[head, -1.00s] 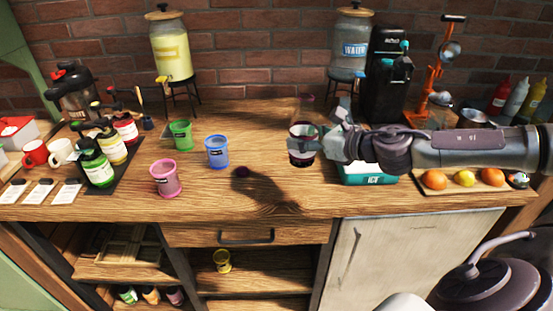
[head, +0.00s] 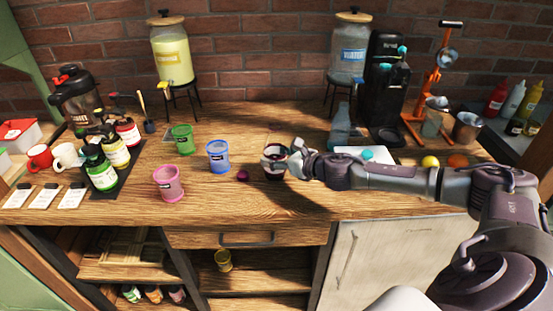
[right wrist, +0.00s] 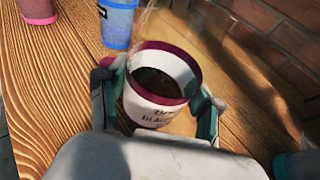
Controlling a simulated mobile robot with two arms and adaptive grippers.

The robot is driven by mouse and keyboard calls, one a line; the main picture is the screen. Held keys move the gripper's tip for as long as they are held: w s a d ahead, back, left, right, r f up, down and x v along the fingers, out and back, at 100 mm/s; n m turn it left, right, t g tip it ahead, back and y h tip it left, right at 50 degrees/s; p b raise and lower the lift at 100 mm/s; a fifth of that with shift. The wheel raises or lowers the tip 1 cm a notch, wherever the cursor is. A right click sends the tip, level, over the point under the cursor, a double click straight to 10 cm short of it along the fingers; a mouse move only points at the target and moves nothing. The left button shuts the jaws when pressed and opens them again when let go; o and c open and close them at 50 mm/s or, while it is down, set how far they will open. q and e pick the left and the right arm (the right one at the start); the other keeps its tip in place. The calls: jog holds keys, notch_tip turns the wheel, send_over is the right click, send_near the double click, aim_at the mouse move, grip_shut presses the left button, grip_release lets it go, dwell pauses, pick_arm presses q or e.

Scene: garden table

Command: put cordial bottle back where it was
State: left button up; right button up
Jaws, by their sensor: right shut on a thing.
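My right gripper (head: 284,163) is shut around a dark red container with a white label (head: 274,163), seemingly the cordial bottle. In the right wrist view the gripper (right wrist: 160,105) has a finger on each side of it (right wrist: 153,112). Its label is partly readable as "BLACK", and its upper part looks clear. I cannot tell whether its base touches the table. A black tray (head: 126,171) at the left holds green (head: 100,172), yellow (head: 115,152) and red (head: 128,131) labelled bottles. A small dark purple round piece (head: 243,175) lies left of the gripper. My left gripper is not in view.
Pink (head: 168,185), blue (head: 218,157) and green (head: 182,139) cups stand between the tray and the held container. Cards (head: 43,196) and mugs (head: 64,156) are left of the tray. The front-middle tabletop is mostly clear.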

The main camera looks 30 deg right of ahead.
dwell(0.3)
jog(key=shift+f, duration=0.2)
jog(key=o, duration=1.6)
jog(key=shift+r, duration=0.15)
jog(key=b+v, duration=0.1)
jog(key=v, duration=0.1)
jog(key=b+v, duration=0.2)
jog(key=f+b+v, duration=0.1)
jog(key=v, duration=0.1)
jog(key=shift+s, duration=0.2)
jog(key=shift+r+b+v, duration=0.25)
jog(key=shift+b+v, duration=1.25)
jog(key=shift+b, duration=0.15)
jog(key=shift+r+b+v, duration=0.25)
jog(key=shift+b+v, duration=1.25)
jog(key=shift+b, duration=0.15)
jog(key=shift+w, duration=0.2)
